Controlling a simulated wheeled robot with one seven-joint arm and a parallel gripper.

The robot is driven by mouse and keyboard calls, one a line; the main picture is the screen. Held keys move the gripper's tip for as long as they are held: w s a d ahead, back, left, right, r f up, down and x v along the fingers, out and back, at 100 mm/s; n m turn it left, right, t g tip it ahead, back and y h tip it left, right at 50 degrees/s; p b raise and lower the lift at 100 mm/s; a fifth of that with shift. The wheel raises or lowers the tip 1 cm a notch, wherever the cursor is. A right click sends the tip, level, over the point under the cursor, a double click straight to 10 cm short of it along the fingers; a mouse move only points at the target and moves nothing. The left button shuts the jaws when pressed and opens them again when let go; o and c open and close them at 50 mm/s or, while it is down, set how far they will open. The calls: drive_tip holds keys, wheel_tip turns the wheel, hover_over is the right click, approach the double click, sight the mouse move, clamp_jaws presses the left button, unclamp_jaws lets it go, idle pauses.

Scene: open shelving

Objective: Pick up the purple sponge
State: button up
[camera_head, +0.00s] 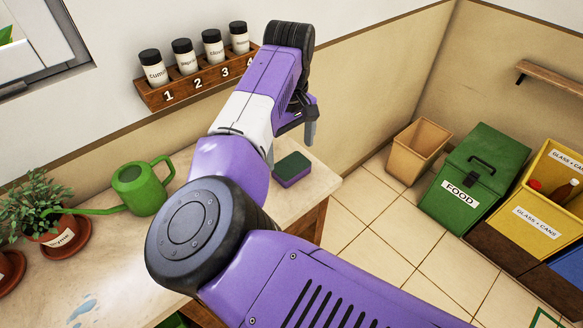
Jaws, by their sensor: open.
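The purple sponge (292,178) has a dark green top and purple sides. It lies flat on the counter (321,188) near its right end, in the head view. My gripper (306,132) hangs above the sponge and slightly toward the wall, apart from it. It is open with nothing seen in it. One finger shows pointing down; the other is mostly hidden behind my arm. My purple and white arm covers much of the counter to the left of the sponge.
A numbered spice rack (205,84) with several jars is on the wall behind my arm. A green watering can (140,188) and potted plant (50,225) stand on the left counter. Bins, including a green food bin (470,180), stand on the floor at right.

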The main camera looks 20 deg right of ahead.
sight(291, 164)
drive_tip(key=shift+s+d+f+p, duration=0.1)
drive_tip(key=shift+f+p, duration=0.2)
drive_tip(key=shift+f, duration=1.25)
drive_tip(key=shift+d+f+p, duration=0.1)
drive_tip(key=shift+f+p, duration=0.2)
drive_tip(key=shift+f, duration=1.2)
drive_tip(key=c, duration=1.2)
drive_tip(key=shift+c, duration=0.3)
drive_tip(key=shift+r, duration=0.1)
wheel_tip(291, 164, up, 20)
drive_tip(key=b, duration=0.2)
